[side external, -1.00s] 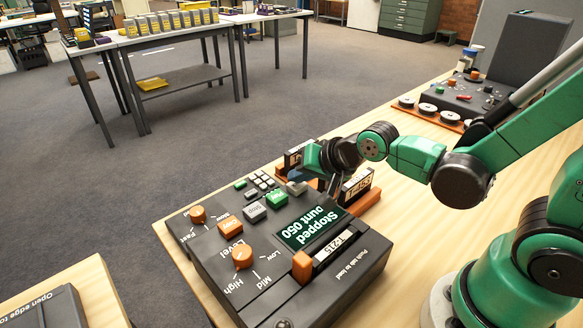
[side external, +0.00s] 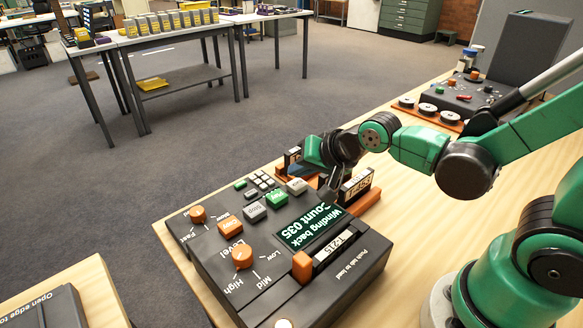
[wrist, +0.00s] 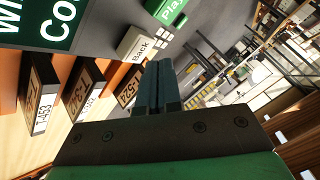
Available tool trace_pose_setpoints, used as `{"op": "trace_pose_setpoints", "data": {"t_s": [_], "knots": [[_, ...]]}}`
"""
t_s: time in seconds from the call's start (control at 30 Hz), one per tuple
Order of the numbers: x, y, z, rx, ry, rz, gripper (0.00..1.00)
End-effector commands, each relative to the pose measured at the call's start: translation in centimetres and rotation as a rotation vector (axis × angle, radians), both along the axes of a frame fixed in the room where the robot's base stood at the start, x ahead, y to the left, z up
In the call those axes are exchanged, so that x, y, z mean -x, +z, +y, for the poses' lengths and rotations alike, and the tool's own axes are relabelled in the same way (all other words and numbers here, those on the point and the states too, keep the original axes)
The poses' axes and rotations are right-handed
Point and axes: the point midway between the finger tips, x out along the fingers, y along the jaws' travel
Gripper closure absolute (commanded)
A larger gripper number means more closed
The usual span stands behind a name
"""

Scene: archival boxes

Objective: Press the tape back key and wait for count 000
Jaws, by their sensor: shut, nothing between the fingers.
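The tape machine (side external: 215,262) is a dark grey box on the wooden table. Its green display (side external: 310,228) reads "Winding back" and "Count 035". The pale Back key (side external: 297,187) is beside the green Play key (side external: 277,197); in the wrist view the Back key (wrist: 138,44) shows its label. My gripper (wrist: 160,66) is shut and empty, its dark teal fingers close beside the Back key in that view. They seem clear of the key, but the gap is hard to judge. In the side view the fingertips are partly hidden.
Labelled tapes (side external: 357,185) stand in an orange rack beside the machine, close to my gripper. An orange Level knob (side external: 242,257) and a Stop key (side external: 252,212) are on the panel. Another device (side external: 470,92) and an orange tray of reels (side external: 428,110) are farther back.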

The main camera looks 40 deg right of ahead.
Motion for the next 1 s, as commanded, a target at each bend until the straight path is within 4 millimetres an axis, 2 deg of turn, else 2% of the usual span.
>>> {"op": "trace_pose_setpoints", "data": {"t_s": [0.37,0.8,1.0], "knots": [[0.0,0.3,0.0,0.0,0.0,0.0,1.0],[0.0,4.3,0.0,0.0,0.0,0.0,1.0],[0.0,5.1,0.0,0.0,0.0,0.0,1.0]]}}
